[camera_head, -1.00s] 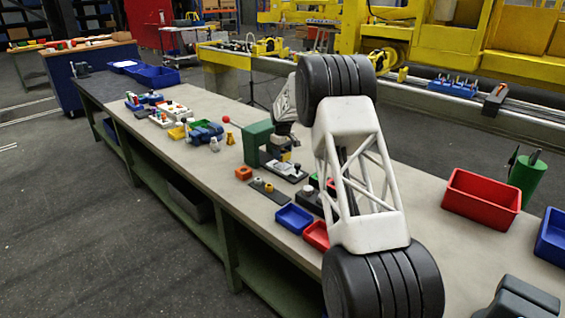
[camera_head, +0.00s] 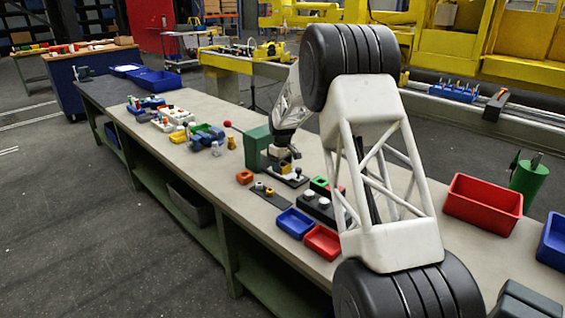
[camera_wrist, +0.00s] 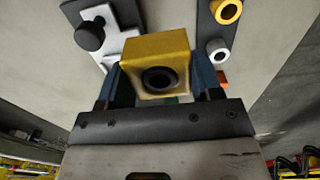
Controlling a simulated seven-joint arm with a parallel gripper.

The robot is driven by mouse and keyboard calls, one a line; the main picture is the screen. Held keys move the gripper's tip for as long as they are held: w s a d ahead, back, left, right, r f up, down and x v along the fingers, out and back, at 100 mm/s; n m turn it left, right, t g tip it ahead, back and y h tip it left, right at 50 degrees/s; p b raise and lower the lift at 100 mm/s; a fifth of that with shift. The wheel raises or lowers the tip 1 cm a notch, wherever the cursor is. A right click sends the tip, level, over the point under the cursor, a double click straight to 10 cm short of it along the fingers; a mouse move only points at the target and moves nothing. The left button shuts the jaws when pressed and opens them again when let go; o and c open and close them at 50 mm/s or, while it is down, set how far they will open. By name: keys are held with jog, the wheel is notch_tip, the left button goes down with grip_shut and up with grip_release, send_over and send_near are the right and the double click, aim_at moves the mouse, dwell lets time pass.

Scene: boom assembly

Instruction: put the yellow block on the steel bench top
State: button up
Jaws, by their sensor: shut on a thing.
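The yellow block (camera_wrist: 155,62), a cube with a dark round hole in its facing side, sits between the two blue fingers of my gripper (camera_wrist: 160,85) in the wrist view. My gripper is shut on it. The steel bench top (camera_head: 212,176) is the long grey surface under these things. I cannot tell the exact gap between block and bench.
A pale plate with a black knob (camera_wrist: 90,37) is close to the block. A dark strip with yellow and white rings (camera_wrist: 227,12) is at the right. Blue (camera_head: 296,223) and red (camera_head: 323,242) trays and an orange block (camera_head: 244,177) stand nearby. Bare bench lies left of the orange block.

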jog(key=shift+s+r, duration=0.15)
jog(key=shift+s, duration=0.85)
jog(key=shift+f, duration=0.25)
send_over(282, 189)
jog(key=shift+s+f, duration=0.15)
jog(key=shift+f, duration=2.05)
jog(key=shift+f, duration=1.55)
dwell(0.8)
jog(key=o, duration=1)
jog(key=shift+d+r, duration=0.1)
jog(key=shift+r, duration=3.9)
